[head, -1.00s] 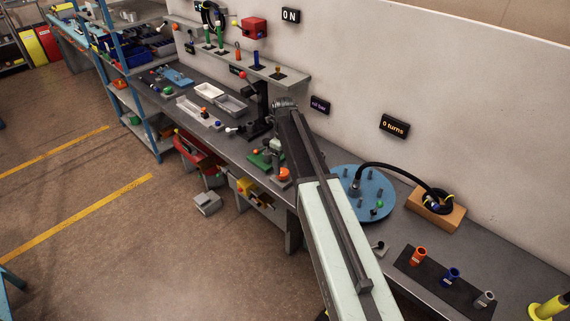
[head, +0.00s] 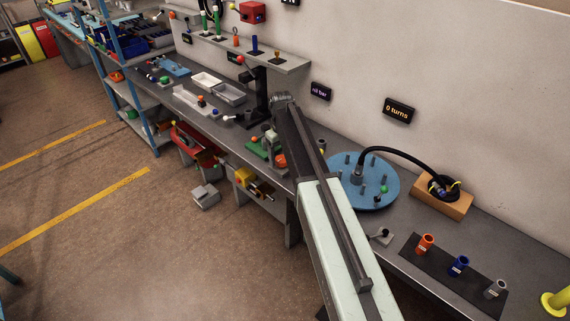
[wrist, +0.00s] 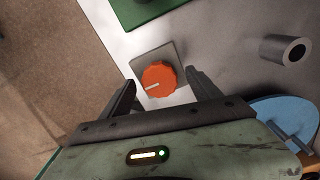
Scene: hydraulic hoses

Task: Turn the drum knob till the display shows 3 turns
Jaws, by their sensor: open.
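The orange drum knob (wrist: 159,79), with a white pointer line, sits on a square grey plate in the wrist view. My gripper (wrist: 161,81) is open, with one finger on each side of the knob in the picture; I see no contact and cannot tell the height gap. In the head view the knob (head: 281,161) shows at the bench's front edge, left of my arm. My fingers cannot be made out there. The display (head: 398,110) on the wall reads "0 turns". The blue drum disc (head: 372,199) with pegs lies right of my arm.
A black hose runs from the disc to a wooden block (head: 453,209). A grey tube (wrist: 285,49) stands right of the knob in the wrist view. A green plate (wrist: 140,9) lies beyond it. Orange, blue and grey cups stand on a dark mat (head: 438,266).

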